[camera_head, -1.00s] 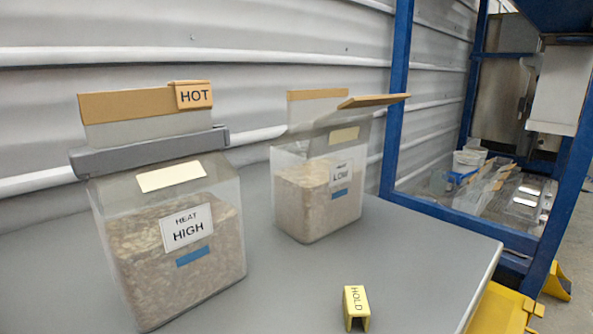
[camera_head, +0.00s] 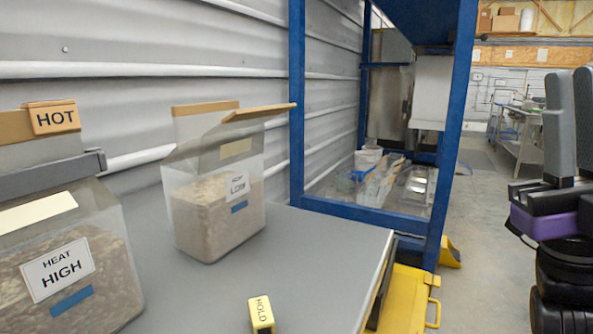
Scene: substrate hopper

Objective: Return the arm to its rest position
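My gripper (camera_head: 573,82) shows at the right edge, its grey fingers pointing up above a purple band and black arm links. It is partly cut off by the frame.
A blue frame (camera_head: 298,110) stands behind. Open floor (camera_head: 490,250) lies right.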

